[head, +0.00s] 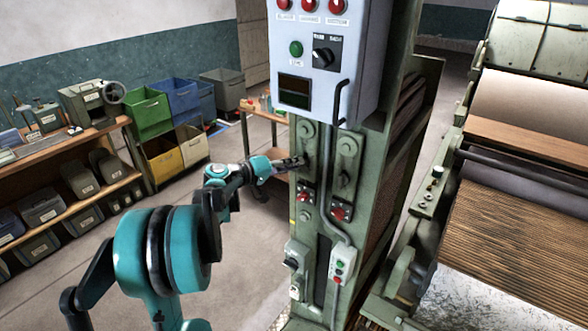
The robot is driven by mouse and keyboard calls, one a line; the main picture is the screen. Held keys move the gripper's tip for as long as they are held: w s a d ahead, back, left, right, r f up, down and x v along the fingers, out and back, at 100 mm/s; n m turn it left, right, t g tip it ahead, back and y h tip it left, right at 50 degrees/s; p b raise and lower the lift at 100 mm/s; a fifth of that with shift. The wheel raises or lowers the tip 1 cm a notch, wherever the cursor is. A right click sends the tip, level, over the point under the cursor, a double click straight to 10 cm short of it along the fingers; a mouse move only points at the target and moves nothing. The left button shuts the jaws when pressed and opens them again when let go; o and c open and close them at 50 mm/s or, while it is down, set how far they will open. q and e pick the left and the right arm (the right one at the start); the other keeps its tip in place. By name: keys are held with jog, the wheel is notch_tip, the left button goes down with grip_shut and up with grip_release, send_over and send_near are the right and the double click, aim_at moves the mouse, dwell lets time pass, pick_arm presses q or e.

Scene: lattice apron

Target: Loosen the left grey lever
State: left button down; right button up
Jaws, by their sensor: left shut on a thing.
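The left grey lever (305,160) sits on a narrow plate on the front of the green machine column. It is small and largely hidden by my gripper, so its angle cannot be told. My left gripper (297,162) reaches in from the left and is shut on this lever. A similar right lever (344,179) is on the neighbouring plate, apart from the gripper. My right gripper is not in view.
A grey control box (325,65) with a black handle hangs above the levers. Red knobs (304,196) and a grey conduit are below and between the plates. A roller machine (520,210) stands at the right. Shelves (70,150) and coloured bins line the left; open floor lies between.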

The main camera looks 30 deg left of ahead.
pick_arm(q)
jog(key=shift+n, duration=0.3)
dwell(0.4)
jog(key=c, duration=1.6)
grip_release()
jog(key=shift+w+f, duration=0.1)
jog(key=shift+w, duration=0.05)
jog(key=v, duration=1.2)
jog(key=shift+a+f, duration=0.1)
jog(key=shift+f, duration=0.05)
